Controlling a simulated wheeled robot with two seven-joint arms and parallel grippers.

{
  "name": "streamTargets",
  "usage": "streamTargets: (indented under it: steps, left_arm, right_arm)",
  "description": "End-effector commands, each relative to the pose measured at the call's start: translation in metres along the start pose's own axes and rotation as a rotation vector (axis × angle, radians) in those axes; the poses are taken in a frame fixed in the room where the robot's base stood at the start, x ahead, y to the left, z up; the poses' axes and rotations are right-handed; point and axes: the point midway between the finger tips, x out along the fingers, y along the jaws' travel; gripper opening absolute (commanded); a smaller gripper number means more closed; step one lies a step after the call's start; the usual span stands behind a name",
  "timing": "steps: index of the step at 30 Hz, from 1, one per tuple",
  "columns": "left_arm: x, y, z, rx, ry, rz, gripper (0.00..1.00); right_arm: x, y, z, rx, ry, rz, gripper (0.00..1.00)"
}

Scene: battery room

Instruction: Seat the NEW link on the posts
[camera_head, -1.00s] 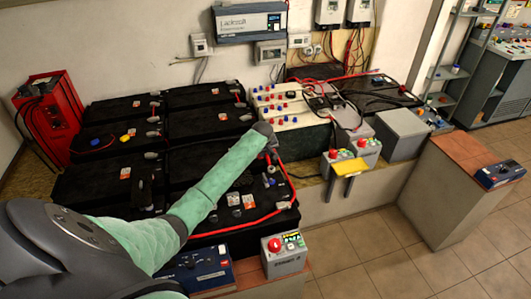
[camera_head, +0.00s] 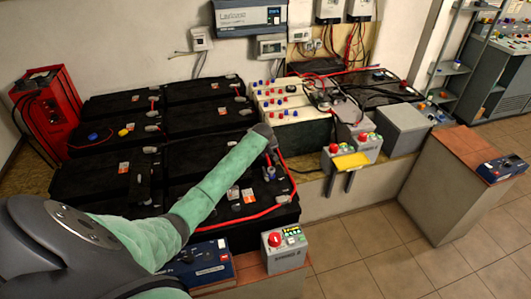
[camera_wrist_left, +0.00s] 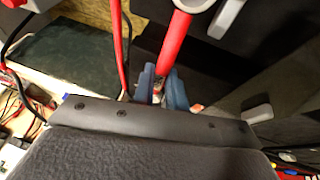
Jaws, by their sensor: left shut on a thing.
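My left gripper (camera_head: 270,165) hangs over the right edge of the front black battery (camera_head: 225,225), at the end of the green-sleeved arm. In the left wrist view its blue fingers (camera_wrist_left: 163,85) are close together, with a thin piece between them. I take this piece to be the link, but it is mostly hidden by the fingers. A thick red cable (camera_wrist_left: 173,40) runs up from behind the fingers. I cannot make out the posts under the gripper, or whether the piece touches them. My right gripper is not in view.
Several black batteries (camera_head: 105,145) fill the left bench. A red cable (camera_head: 250,217) crosses the front battery. A grey box with a red button (camera_head: 285,248) stands in front. A yellow plate (camera_head: 351,161) and a grey box (camera_head: 403,132) are to the right.

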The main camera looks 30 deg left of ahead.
Motion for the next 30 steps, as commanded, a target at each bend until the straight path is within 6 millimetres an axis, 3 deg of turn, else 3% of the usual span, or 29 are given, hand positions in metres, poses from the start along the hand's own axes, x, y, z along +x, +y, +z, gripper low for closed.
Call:
streamTargets:
  steps: [30]
  left_arm:
    - [-0.0017,0.0002,0.0001,-0.001,0.0,0.0,0.0]
  right_arm:
    - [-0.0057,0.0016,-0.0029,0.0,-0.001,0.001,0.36]
